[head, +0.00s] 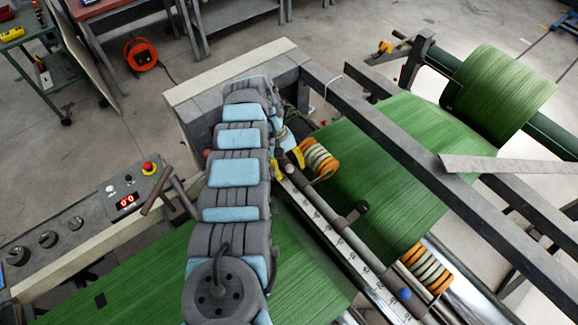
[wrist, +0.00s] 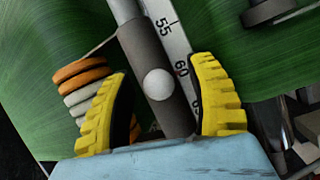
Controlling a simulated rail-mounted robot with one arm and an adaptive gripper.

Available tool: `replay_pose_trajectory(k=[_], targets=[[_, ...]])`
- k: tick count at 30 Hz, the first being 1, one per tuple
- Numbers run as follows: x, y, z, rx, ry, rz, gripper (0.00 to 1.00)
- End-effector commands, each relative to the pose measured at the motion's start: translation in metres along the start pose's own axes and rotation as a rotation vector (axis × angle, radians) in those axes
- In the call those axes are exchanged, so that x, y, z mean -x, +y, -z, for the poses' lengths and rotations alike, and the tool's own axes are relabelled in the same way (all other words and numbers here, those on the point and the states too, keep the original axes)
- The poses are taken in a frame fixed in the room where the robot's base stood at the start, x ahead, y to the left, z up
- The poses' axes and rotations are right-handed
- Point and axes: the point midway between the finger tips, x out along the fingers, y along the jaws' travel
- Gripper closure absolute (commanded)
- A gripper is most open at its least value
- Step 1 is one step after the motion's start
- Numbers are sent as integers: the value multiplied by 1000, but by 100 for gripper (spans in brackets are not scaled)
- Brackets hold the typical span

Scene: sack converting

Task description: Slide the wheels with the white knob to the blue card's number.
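In the wrist view the white knob (wrist: 158,84) sits on a dark grey sliding bracket (wrist: 150,50) between the two yellow fingers of my gripper (wrist: 158,68). The fingers are open, with a gap on either side of the knob. The orange and grey wheels (wrist: 82,88) are at the left, partly behind the left finger. A scale (wrist: 172,40) beside the bracket shows 55 and 60; a further number is partly covered. In the head view my gripper (head: 286,163) is at the upper end of the rail, beside these wheels (head: 319,160). I see no blue card.
In the head view a black knob (head: 362,207) and a blue knob (head: 405,294) are farther down the rail, with a second set of wheels (head: 428,268). Grey frame beams (head: 400,150) cross above the green web (head: 375,165). A control panel (head: 110,215) stands left.

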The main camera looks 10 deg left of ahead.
Motion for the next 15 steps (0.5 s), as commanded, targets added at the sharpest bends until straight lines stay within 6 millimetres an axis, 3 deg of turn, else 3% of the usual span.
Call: replay_pose_trajectory(k=[10, 15], targets=[[5, 0, 0, 0, 3, -2, 44], [18, 2, -4, 0, 6, -4, 44]])
